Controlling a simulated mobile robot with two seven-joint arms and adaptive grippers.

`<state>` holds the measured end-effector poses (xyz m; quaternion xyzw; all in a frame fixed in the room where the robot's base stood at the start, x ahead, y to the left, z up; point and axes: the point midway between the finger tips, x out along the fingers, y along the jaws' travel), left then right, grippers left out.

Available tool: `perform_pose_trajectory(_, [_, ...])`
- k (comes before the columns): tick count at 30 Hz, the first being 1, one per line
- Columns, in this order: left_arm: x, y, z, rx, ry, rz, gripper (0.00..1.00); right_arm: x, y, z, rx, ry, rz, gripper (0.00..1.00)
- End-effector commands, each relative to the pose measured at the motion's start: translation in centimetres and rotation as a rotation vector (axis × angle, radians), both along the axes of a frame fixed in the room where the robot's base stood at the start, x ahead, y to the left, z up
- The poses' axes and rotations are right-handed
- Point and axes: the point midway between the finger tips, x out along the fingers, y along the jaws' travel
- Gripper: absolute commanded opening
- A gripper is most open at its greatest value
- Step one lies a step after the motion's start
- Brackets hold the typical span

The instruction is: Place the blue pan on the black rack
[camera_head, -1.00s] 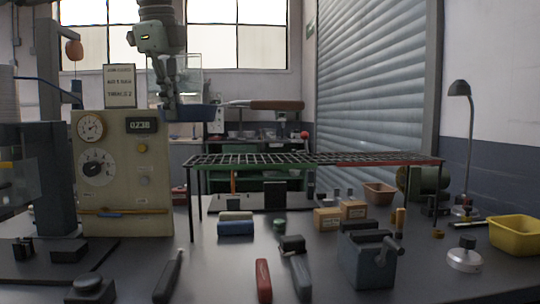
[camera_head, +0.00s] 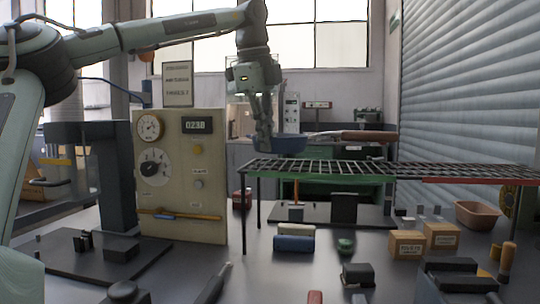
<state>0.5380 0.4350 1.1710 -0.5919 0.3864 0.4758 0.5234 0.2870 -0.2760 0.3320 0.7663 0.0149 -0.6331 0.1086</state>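The blue pan (camera_head: 287,144), with a long brown handle (camera_head: 370,135) pointing right, is level near the left end of the black rack. My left gripper (camera_head: 263,143) reaches down from above and is shut on the pan's left side; the fingertips are small and partly merge with the rim. The black rack (camera_head: 330,169) is a raised wire grid on thin legs, with green and red strips along its front edge. The pan's underside shows slightly above the grid's far edge; I cannot tell whether they touch. My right gripper is not in view.
A beige instrument panel (camera_head: 180,205) with dials stands left of the rack. Under and before the rack are a blue roll (camera_head: 294,243), cardboard boxes (camera_head: 407,244) and small tools. A terracotta tray (camera_head: 478,214) sits at right. The rack's visible top is bare.

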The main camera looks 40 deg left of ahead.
Motion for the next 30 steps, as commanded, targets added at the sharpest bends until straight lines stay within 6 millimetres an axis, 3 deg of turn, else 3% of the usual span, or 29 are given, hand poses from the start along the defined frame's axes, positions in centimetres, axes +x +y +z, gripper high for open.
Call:
perform_pose_trajectory(6, [0.0, 0.0, -3.0, -0.001, -0.001, -0.002, 0.0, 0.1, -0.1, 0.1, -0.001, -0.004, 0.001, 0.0])
perform_pose_trajectory(19, [0.0, 0.0, -3.5, -0.001, -0.002, 0.0, 0.0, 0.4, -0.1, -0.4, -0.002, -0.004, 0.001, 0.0])
perform_pose_trajectory(25, [0.0, 0.0, -3.5, 0.0, 0.002, 0.0, 0.26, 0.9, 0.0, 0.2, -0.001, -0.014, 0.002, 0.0])
perform_pose_trajectory(30, [0.0, 0.0, -3.5, 0.0, 0.002, -0.001, 0.26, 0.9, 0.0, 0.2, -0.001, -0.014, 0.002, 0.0])
